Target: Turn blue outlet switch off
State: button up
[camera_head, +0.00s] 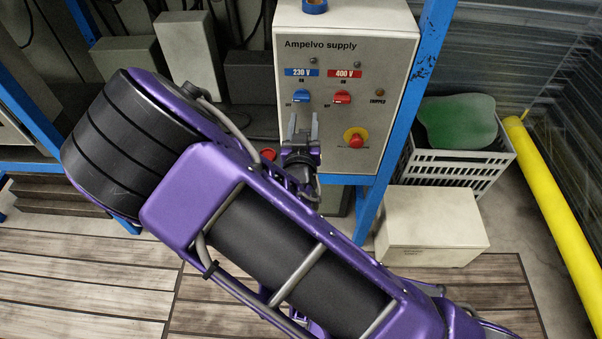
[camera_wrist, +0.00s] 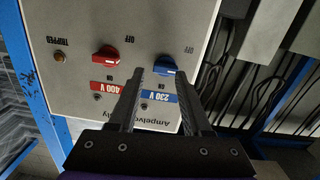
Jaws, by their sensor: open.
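The blue switch (camera_head: 301,96) is a rotary knob on the front of the grey Ampelvo supply box, below the blue 230 V label (camera_head: 302,72). Marks for ON above it and OFF at its left show in the head view. The upside-down wrist view also shows the blue switch (camera_wrist: 165,66), between the fingertip lines. I cannot tell for sure which mark it points to. My gripper (camera_head: 303,120) is open and empty, its fingers (camera_wrist: 160,72) pointing at the panel just below the knob in the head view. Any gap to the knob is hard to judge.
A red switch (camera_head: 342,97) sits close to the right of the blue one, under the 400 V label (camera_head: 344,73). A red stop button (camera_head: 355,139) on yellow is lower right. Blue rack posts (camera_head: 409,110) flank the box; a crate (camera_head: 450,165) stands right.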

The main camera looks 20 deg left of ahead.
jog(key=p+v, duration=0.2)
jog(key=v, duration=1.3)
jog(key=shift+s+d+f+p, duration=0.15)
jog(key=shift+d+f+p, duration=0.15)
jog(key=shift+f, duration=0.2)
dwell(0.4)
jog(key=shift+s, duration=0.1)
dwell(0.6)
